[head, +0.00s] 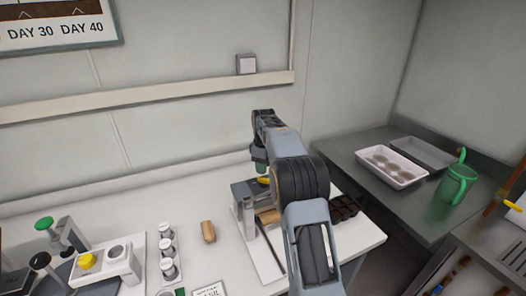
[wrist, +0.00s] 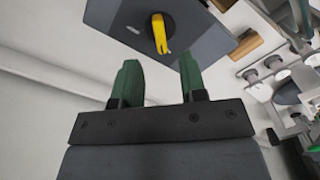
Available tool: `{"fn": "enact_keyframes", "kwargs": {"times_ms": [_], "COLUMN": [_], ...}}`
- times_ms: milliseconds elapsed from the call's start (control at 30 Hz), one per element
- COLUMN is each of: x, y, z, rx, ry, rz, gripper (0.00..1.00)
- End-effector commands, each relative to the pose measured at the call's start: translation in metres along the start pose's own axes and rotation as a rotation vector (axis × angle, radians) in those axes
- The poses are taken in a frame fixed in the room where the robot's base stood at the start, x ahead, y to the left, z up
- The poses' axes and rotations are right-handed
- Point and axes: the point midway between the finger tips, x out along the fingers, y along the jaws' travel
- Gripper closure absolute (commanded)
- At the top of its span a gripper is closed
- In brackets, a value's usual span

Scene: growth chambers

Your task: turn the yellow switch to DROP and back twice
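The yellow switch (wrist: 159,34) is a lever-shaped knob on a round black dial, on the face of a grey box (wrist: 195,25). In the wrist view its handle points down the picture, toward my fingers, leaning slightly right. A small pale mark lies left of the dial; no lettering is readable. My gripper (wrist: 158,75) has two green fingers, spread apart with nothing between them. The switch lies beyond the fingertips, in line with the gap, apparently untouched. In the head view the switch (head: 263,181) shows partly, close under my gripper (head: 260,165), with my arm covering much of the box.
The box stands on a white bench with a brown block (head: 208,232) and several white-capped vials (head: 167,252) to its left. A dark tray (head: 344,207) of cells is behind my arm. A grey side bench at right holds a white tray (head: 415,177) and a green jug (head: 457,185).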

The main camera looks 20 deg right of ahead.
Motion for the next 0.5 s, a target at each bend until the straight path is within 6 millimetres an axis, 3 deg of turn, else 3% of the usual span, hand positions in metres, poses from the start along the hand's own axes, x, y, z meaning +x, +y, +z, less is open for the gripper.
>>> {"fn": "enact_keyframes", "kwargs": {"times_ms": [200, 500], "x": [-0.044, -0.076], "y": [0.001, 0.000], "z": [-0.001, -0.001], "rx": [-0.001, -0.001], "ry": [0.002, 0.000], "rz": [0.002, -0.001], "gripper": [0.61, 0.61]}}
